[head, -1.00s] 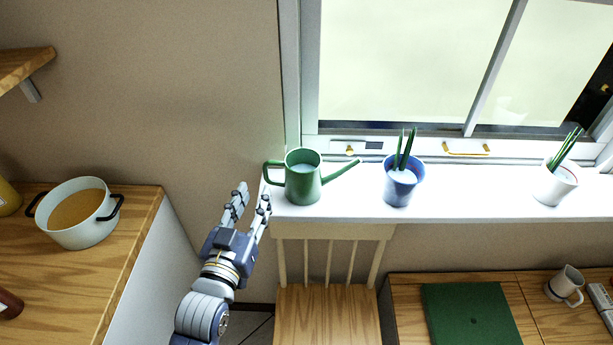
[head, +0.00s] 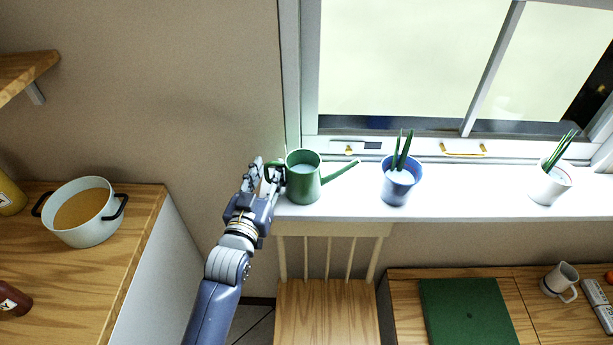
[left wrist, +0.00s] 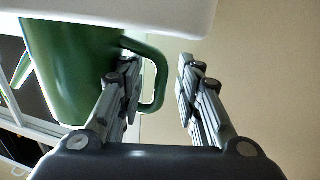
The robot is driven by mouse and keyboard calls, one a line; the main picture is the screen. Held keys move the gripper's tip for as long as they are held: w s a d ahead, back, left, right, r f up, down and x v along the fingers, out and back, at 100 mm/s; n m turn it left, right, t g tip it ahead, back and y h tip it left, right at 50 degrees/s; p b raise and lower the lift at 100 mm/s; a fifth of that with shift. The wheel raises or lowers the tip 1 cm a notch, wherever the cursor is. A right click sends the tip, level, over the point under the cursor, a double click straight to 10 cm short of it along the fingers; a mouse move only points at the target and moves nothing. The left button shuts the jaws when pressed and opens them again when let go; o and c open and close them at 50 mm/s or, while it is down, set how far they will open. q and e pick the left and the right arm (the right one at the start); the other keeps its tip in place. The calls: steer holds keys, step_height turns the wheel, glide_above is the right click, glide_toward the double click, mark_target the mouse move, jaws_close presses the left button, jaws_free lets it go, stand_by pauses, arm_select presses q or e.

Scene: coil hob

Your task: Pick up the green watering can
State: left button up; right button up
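The green watering can (head: 303,184) stands upright on the white windowsill, its spout pointing right and its handle (head: 274,174) to the left. My left gripper (head: 263,168) is at the handle side of the can. In the left wrist view the can (left wrist: 68,70) appears upside down. My left gripper (left wrist: 160,85) is open there, with the handle (left wrist: 158,72) between its fingers. One finger overlaps the handle's opening beside the can body; the other is apart from the handle. Whether anything touches is unclear. My right gripper is not in view.
A blue pot (head: 398,188) with a plant stands right of the can on the sill (head: 350,204); a white pot (head: 549,184) is farther right. A wooden chair (head: 328,305) stands below. A counter with a cooking pot (head: 84,230) is at left.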

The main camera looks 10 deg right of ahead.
arm_select(q)
steer(key=shift+c, duration=0.4)
jaws_close()
steer(key=shift+r, duration=0.15)
